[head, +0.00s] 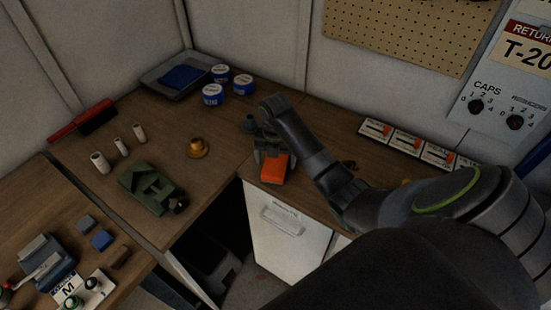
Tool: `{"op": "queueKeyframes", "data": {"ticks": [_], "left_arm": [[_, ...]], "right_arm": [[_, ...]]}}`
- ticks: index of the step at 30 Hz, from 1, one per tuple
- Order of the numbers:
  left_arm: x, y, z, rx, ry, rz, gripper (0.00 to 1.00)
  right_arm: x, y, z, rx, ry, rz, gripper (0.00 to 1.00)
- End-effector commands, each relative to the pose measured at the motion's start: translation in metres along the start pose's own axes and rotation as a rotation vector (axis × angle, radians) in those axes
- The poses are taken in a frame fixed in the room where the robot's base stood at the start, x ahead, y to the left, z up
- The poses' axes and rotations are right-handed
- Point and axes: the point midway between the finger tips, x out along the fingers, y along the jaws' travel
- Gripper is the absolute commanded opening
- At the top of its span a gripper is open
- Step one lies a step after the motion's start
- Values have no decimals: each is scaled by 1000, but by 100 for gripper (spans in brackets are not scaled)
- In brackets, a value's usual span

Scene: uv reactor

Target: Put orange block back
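The orange block (274,168) shows in the head view at the front edge of the back bench, above the white cabinet. My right gripper (272,154) reaches down to it from the right, with its dark fingers at the block's far end, and looks shut on it. I cannot tell whether the block touches the bench. My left gripper is not in view. A grey block (87,222), a blue block (101,240) and a brown block (118,256) sit in a row on the left table.
A green vise-like tool (150,188), a brass piece (197,148), white cylinders (122,146) and blue-white tins (243,85) stand on the bench. A grey tray (178,74) lies at the back. A dark gap separates the left surface from the white cabinet (285,228).

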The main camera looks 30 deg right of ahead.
Motion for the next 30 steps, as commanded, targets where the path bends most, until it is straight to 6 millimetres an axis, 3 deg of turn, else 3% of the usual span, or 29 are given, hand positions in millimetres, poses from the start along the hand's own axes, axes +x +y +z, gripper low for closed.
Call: {"op": "queueKeyframes", "data": {"ticks": [8,13,18,30], "left_arm": [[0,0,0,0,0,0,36],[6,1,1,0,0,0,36],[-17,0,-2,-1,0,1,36],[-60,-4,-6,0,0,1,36]], "right_arm": [[-6,0,0,0,-2,1,83],[-32,1,1,-2,-6,3,83],[-69,0,0,0,0,0,83],[-113,0,0,0,0,0,83]]}}
